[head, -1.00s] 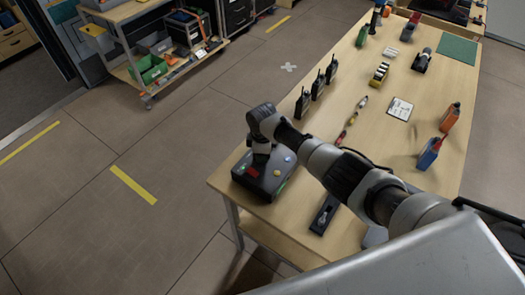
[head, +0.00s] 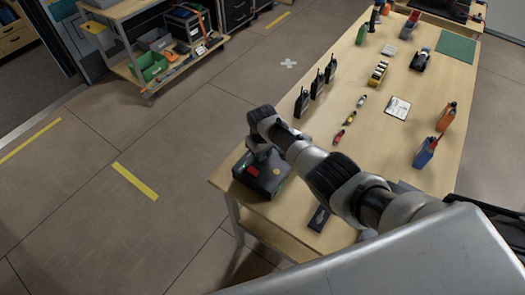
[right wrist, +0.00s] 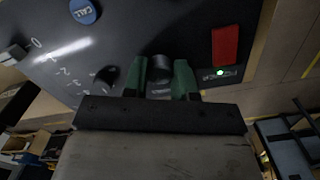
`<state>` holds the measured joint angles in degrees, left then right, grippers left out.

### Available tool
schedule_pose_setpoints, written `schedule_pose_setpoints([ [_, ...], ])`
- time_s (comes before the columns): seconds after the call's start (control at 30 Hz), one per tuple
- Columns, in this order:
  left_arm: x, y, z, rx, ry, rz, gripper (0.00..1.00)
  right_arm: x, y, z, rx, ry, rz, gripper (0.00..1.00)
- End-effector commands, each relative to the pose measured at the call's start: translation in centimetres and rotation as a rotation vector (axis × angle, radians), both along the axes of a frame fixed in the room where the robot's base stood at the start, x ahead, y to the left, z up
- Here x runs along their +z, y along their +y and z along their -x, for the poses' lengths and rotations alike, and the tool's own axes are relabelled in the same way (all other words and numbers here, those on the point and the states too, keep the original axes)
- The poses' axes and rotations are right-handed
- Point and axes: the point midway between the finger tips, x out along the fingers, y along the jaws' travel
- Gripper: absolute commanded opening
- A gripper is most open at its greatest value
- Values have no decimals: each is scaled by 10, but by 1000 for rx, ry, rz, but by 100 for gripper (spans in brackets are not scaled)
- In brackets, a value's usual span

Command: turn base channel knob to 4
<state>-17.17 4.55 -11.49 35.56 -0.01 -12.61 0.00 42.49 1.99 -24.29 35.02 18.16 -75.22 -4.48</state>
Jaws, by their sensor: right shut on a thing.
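The base station (head: 262,181) is a dark box with a red switch at the near left corner of the table. My right gripper (head: 260,156) is over its top, partly hidden by my own wrist. In the right wrist view my green fingers (right wrist: 160,80) are shut on a round black knob (right wrist: 160,66) on the panel. I cannot read where the knob points. My left gripper is not in view.
The panel also has a red switch (right wrist: 226,45) with a lit green lamp and a blue CALL button (right wrist: 83,11). Several radios (head: 316,86) stand behind the base. A dark object (head: 319,218) lies near the table's front edge, under my arm.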

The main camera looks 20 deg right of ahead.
Motion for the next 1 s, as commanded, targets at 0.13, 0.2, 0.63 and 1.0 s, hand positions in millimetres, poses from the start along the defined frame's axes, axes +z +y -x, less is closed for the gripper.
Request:
schedule_pose_setpoints([
  [0.13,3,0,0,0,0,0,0,2,0,-1,-79,-4,-1,3],
  [0.2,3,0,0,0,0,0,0,2,0,-1,-108,-4,0,3],
  [0.63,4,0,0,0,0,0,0,2,0,-2,-173,-5,-1,3],
  [1.0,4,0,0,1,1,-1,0,2,0,-2,-172,-5,-1,42],
])
